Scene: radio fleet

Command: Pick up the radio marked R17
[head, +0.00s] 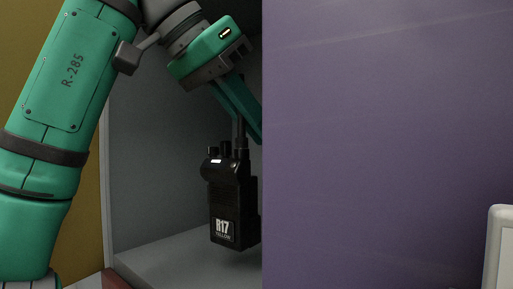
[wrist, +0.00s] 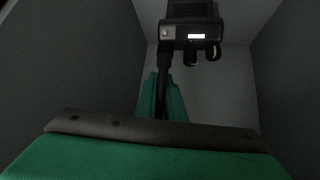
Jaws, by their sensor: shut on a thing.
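The black radio marked R17 (head: 228,190) is upright inside a grey compartment, its white label facing the head camera. My gripper (head: 245,122) reaches down from above, with its green fingers shut on the radio's antenna (head: 241,135). In the wrist view the radio body (wrist: 190,22) shows at the top, its antenna (wrist: 163,78) running down to the green fingers (wrist: 160,100). The purple panel hides part of the gripper's right side in the head view.
The compartment (head: 160,130) has a grey floor (head: 185,262) and walls close around my gripper. A large purple panel (head: 385,140) fills the right half of the head view. A pale-framed object (head: 495,250) is partly visible at lower right.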

